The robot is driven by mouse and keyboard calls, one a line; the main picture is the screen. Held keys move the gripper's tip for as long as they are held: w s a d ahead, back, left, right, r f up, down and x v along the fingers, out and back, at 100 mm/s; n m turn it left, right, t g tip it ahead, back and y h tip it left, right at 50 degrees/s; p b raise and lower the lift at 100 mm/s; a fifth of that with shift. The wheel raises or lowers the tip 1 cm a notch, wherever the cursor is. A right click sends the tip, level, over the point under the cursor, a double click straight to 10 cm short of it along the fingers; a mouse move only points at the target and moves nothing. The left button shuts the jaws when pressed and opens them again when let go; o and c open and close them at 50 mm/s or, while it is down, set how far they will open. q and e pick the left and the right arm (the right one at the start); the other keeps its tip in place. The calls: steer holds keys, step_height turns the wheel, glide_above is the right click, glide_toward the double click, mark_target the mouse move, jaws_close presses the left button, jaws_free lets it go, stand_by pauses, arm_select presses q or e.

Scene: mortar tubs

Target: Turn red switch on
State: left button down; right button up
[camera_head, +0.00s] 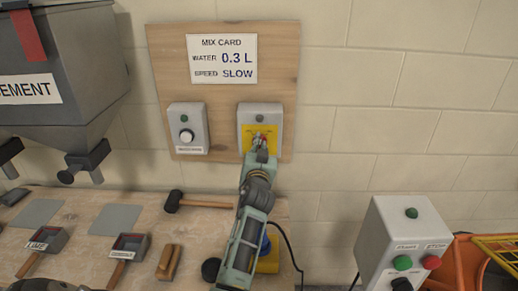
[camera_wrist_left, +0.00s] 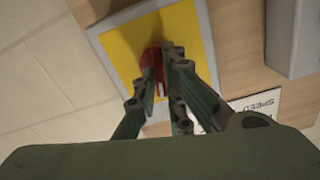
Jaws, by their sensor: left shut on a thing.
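The red switch (camera_head: 259,136) sits on a yellow plate (camera_head: 247,137) on the front of a grey box (camera_head: 260,108), fixed to a wooden wall board. My left gripper (camera_head: 261,144) reaches up to it and is shut on the switch, hiding much of it. In the left wrist view, the red switch (camera_wrist_left: 152,66) shows between and beside the fingertips of the left gripper (camera_wrist_left: 164,68), in front of the yellow plate (camera_wrist_left: 128,55). The switch's setting cannot be read. My right gripper is not in view.
A grey box with a white knob (camera_head: 186,135) is on the board to the left, below the mix card (camera_head: 222,59). A cement hopper (camera_head: 70,75) hangs at upper left. The workbench (camera_head: 150,225) holds a mallet (camera_head: 195,203) and scoops. A control box (camera_head: 395,235) stands at right.

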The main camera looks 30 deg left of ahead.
arm_select(q)
steer(key=m, duration=0.2)
steer(key=shift+m, duration=0.4)
steer(key=shift+w+d+m, duration=0.1)
steer(key=shift+d+m, duration=0.05)
steer(key=shift+m, duration=1.75)
steer(key=c, duration=1.8)
jaws_free()
steer(key=shift+c, duration=0.2)
steer(key=v, duration=1.2)
steer(key=shift+f, duration=0.15)
